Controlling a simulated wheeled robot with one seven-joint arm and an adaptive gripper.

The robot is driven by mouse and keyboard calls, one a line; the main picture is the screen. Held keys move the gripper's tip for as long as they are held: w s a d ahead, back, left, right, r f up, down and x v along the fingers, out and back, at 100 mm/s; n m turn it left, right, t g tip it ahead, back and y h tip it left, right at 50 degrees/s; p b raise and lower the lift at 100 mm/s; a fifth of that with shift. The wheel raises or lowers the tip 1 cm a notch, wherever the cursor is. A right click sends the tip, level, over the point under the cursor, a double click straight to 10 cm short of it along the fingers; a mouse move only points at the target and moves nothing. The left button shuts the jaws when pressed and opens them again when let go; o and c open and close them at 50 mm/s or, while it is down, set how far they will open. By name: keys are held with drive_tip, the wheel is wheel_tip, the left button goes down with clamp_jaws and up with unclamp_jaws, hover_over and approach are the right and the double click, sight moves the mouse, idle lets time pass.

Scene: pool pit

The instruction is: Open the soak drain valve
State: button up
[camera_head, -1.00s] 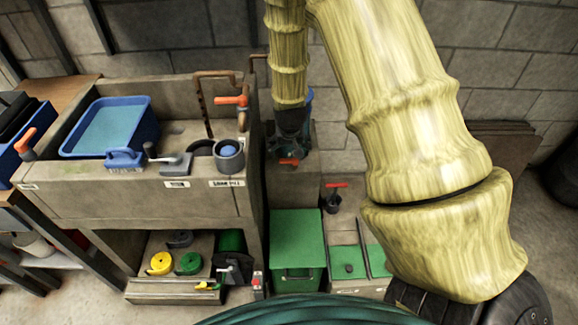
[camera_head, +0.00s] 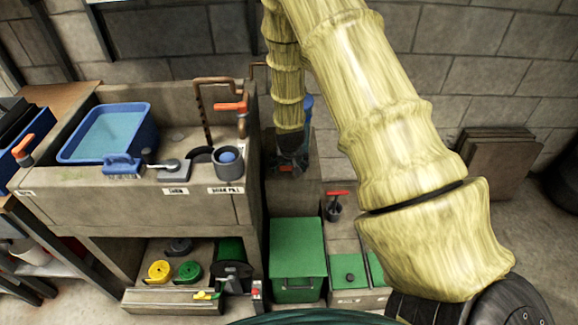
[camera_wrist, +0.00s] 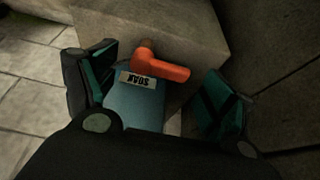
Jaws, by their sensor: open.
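The soak drain valve shows in the wrist view as an orange-red lever handle (camera_wrist: 160,69) over a blue-grey body (camera_wrist: 137,103). A label reading SOAK (camera_wrist: 138,80), upside down, sits beside the handle. My gripper (camera_wrist: 170,80) is open, with one dark and teal finger on each side of the handle. I see no finger closed on the handle, and contact is not clear. In the head view my gripper (camera_head: 291,156) points down beside the concrete basin, and a bit of the orange handle (camera_head: 286,170) shows at its tips. The rest of the valve is mostly hidden there.
The concrete basin (camera_head: 90,213) with a blue tray (camera_head: 108,133) and another orange lever (camera_head: 232,107) stands left of my gripper. A green bin (camera_head: 297,250) is below. A smaller red-handled valve (camera_head: 337,194) stands to the right. A wall (camera_head: 490,85) is behind.

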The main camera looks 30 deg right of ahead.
drive_tip(key=shift+f, duration=0.3)
drive_tip(key=shift+c, duration=0.2)
drive_tip(key=c, duration=1)
drive_tip(key=shift+r+n, duration=0.1)
drive_tip(key=shift+n, duration=0.2)
drive_tip(key=shift+s+n+y+p, duration=0.2)
drive_tip(key=shift+n+y+p, duration=0.2)
drive_tip(key=shift+n+p, duration=0.4)
drive_tip(key=shift+s+d+n+t+y+p, duration=0.15)
drive_tip(key=shift+n+y+p, duration=0.15)
drive_tip(key=shift+n, duration=0.35)
drive_tip(key=shift+s+a+n+t+y+p, duration=0.15)
drive_tip(key=shift+n+p, duration=0.15)
drive_tip(key=shift+n, duration=0.3)
drive_tip(key=shift+s+d+n+t+y+p, duration=0.1)
drive_tip(key=shift+n+y+p, duration=0.2)
drive_tip(key=shift+n, duration=0.35)
